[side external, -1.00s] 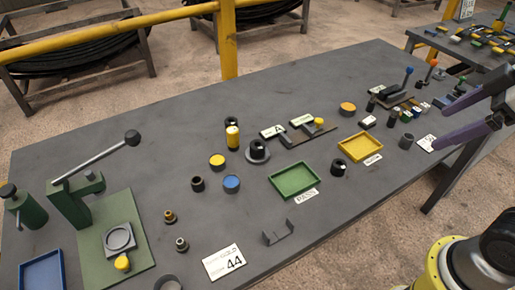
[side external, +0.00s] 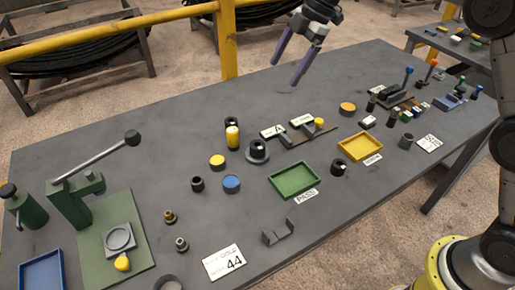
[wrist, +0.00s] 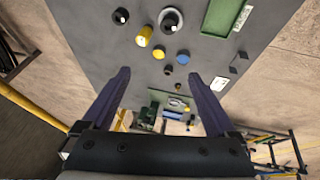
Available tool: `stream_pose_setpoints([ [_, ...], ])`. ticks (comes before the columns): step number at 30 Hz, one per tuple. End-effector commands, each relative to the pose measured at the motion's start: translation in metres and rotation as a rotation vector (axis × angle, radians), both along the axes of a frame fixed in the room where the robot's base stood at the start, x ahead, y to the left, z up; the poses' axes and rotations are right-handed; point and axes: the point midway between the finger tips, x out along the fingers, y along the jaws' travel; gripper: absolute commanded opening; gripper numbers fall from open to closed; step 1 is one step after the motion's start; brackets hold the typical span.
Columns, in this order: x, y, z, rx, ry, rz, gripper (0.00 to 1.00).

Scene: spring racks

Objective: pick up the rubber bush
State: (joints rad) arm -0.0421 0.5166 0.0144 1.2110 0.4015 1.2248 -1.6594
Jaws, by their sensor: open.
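Several small dark round parts could be the rubber bush; I cannot tell which is. One short black hollow cylinder (side external: 197,185) stands left of the blue-topped disc (side external: 231,184). A black part (side external: 338,168) stands between the green and yellow trays. Another black ring-like part (side external: 231,121) stands behind the yellow cylinder (side external: 232,138); it also shows in the wrist view (wrist: 120,16). A black part (side external: 257,149) sits on a grey flange. My gripper (side external: 285,74) is open and empty, high above the table's far side, apart from all parts.
A green tray (side external: 271,183) and a yellow tray (side external: 342,151) lie mid-table. A green lever press (side external: 75,205) stands at the left, its handle reaching up. A grey bracket gauge (side external: 305,136) lies behind the trays. The table's far left is clear.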

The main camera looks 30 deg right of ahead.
Motion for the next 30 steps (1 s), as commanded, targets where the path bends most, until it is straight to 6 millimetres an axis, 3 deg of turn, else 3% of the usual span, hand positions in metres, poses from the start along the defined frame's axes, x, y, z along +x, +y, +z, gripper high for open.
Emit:
stream_pose_setpoints([
  [1,0.013,0.004,-0.025,0.005,0.032,0.007,0.93],
  [3,0.025,0.007,-0.052,0.012,0.068,0.007,0.93],
  [9,0.033,0.011,-0.113,0.01,0.16,0.009,0.93],
  [24,0.03,0.038,-0.188,0.007,0.185,0.011,0.93],
  [30,0.03,0.045,-0.204,0.008,0.183,0.01,0.93],
])
